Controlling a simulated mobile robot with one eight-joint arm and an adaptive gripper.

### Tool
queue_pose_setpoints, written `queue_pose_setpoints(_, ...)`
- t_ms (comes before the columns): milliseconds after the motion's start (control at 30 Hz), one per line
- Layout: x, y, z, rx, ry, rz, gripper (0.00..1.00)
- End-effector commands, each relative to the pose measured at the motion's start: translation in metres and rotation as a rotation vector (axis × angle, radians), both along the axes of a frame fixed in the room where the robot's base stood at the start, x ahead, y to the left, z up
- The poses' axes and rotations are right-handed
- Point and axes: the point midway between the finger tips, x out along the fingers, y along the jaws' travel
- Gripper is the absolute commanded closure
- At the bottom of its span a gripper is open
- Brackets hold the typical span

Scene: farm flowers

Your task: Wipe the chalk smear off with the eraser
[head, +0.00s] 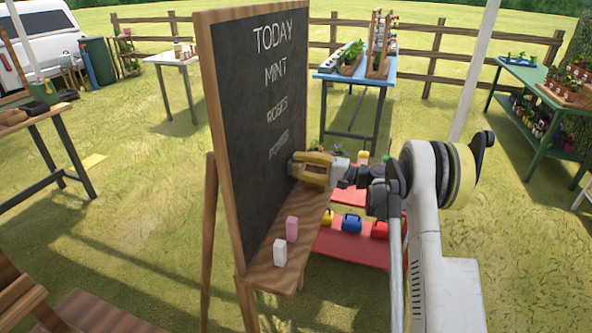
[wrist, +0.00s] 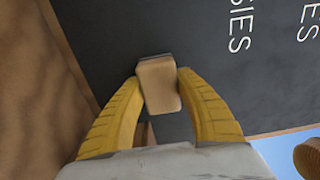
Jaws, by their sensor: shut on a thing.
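The dark chalkboard (head: 262,85) stands in a wooden frame, with white words including TODAY, MINT and ROSES; a fainter line sits below. I cannot make out a separate smear in either view. My gripper (head: 298,168) is at the board's lower right, just above the ledge. In the wrist view its yellow fingers (wrist: 158,88) are shut on the eraser (wrist: 160,88), a pale wooden block with a dark strip on its board side. The eraser faces the board, left of the letters; I cannot tell whether it touches. In the head view the fingers largely hide it.
The wooden ledge (head: 308,226) carries a pink block (head: 292,229) and a white block (head: 280,252) at its near end. A red stand (head: 350,248) with colored pots is right of the ledge, behind my arm. Flower tables stand farther back.

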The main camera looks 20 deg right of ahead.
Motion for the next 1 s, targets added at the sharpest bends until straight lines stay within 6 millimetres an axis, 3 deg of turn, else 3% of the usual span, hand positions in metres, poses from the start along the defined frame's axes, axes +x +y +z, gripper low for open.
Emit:
queue_pose_setpoints(267,0.003,0.002,0.0,0.0,0.0,0.0,0.89)
queue_pose_setpoints(1000,-0.037,0.035,0.0,0.0,0.0,0.005,0.88)
